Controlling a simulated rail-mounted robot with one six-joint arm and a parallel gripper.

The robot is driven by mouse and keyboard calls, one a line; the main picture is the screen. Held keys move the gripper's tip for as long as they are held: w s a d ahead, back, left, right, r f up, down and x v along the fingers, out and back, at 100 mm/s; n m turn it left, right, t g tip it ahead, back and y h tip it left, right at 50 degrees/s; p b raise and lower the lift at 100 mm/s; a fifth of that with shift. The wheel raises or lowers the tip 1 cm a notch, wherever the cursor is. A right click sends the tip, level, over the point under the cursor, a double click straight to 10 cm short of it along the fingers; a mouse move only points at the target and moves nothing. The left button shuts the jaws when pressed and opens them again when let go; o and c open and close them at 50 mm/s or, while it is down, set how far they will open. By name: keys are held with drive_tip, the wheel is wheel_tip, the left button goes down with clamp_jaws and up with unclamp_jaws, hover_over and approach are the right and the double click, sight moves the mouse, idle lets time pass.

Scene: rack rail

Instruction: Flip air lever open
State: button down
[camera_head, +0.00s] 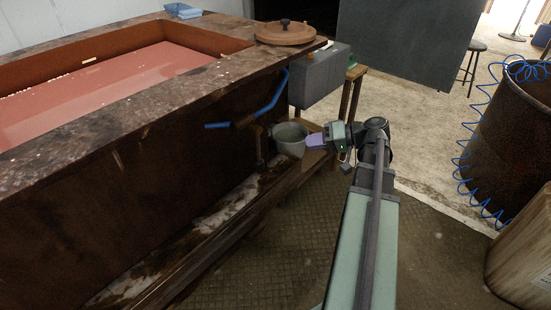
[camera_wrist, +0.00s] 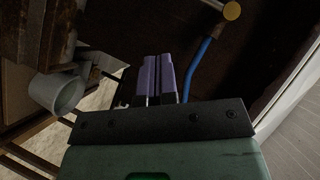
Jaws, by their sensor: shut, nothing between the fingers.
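The air lever, a bent blue bar (camera_head: 273,98) with a brown hub, sits on the dark side wall of the tank, below its rim. One blue arm rises to the right and a short one points left. In the wrist view the blue bar (camera_wrist: 200,63) runs just right of my fingers, and a yellow round end shows above it. My gripper (camera_head: 315,141) has purple fingers, which lie side by side, shut and empty, in the wrist view (camera_wrist: 159,75). It is right of and below the lever, near the grey pot. I cannot tell whether it touches the bar.
A grey pot (camera_head: 290,139) stands on a low wooden shelf; it also shows in the wrist view (camera_wrist: 57,92). A grey box (camera_head: 320,75) hangs at the tank's corner. A round wooden lid (camera_head: 284,35) lies on the rim. A rusty barrel (camera_head: 512,125) stands right.

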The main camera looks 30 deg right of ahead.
sight(258, 148)
drive_tip(key=s+a+f+b+x, duration=0.1)
drive_tip(key=b+x, duration=0.4)
drive_tip(key=x, duration=0.8)
drive_tip(key=shift+s, duration=0.7)
drive_tip(key=shift+a+f, duration=0.2)
